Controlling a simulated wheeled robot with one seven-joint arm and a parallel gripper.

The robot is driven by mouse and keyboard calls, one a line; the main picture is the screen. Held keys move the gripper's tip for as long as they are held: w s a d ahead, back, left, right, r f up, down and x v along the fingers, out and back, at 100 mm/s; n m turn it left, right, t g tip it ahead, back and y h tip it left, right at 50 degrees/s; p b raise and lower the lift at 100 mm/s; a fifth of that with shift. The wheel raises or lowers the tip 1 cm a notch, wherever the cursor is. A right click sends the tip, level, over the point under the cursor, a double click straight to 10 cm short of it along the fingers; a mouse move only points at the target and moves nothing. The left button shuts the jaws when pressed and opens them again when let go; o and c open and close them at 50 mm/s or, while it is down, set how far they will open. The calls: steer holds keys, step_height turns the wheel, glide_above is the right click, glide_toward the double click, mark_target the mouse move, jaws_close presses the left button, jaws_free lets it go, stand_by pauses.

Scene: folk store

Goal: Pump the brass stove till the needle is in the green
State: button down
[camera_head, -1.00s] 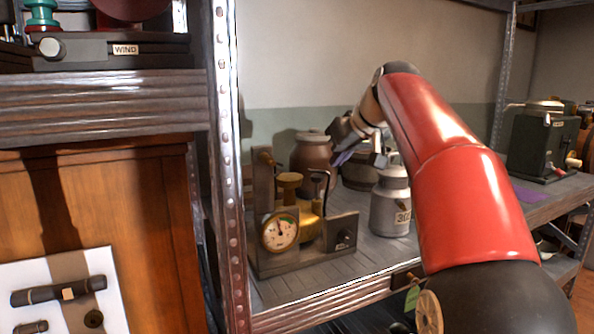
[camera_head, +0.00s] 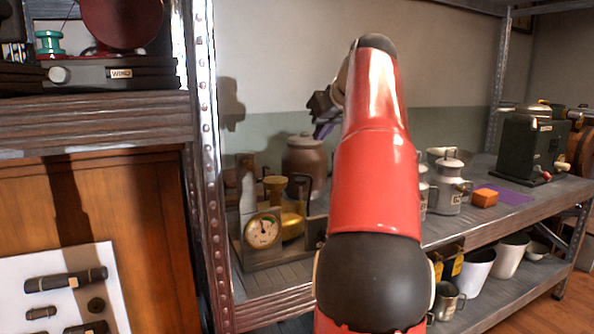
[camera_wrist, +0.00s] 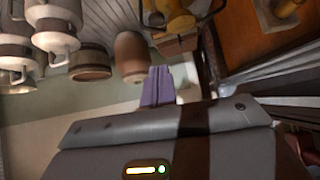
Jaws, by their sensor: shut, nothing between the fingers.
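The brass stove (camera_head: 292,224) stands on the metal shelf in a wooden stand, with a round dial (camera_head: 262,232) at its front. The dial has a green sector at its upper right; the needle's exact reading is too small to tell. A dark bent handle rises at the stove's right. My gripper (camera_head: 322,130) is shut and empty, with purple fingers, in the air above and to the right of the stove. In the wrist view my shut gripper (camera_wrist: 158,75) appears with the brass stove (camera_wrist: 180,22) beyond it. My arm hides the stand's right side.
A brown lidded jar (camera_head: 304,158) stands behind the stove. Grey canisters (camera_head: 447,190), an orange block (camera_head: 484,197) and a dark green machine (camera_head: 535,145) stand farther right. The metal shelf post (camera_head: 207,170) rises close to the stove's left.

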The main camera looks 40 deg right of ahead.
steer(key=s+f+b+x, duration=0.1)
steer(key=x, duration=0.5)
steer(key=f+b+x, duration=0.1)
steer(key=x, duration=0.6)
steer(key=shift+s+a+b, duration=0.35)
steer(key=shift+s+b, duration=0.05)
steer(key=shift+s, duration=0.05)
step_height(320, 180, down, 4)
steer(key=b, duration=0.3)
steer(key=shift+f, duration=0.15)
steer(key=v, duration=0.8)
steer(key=shift+p, duration=0.35)
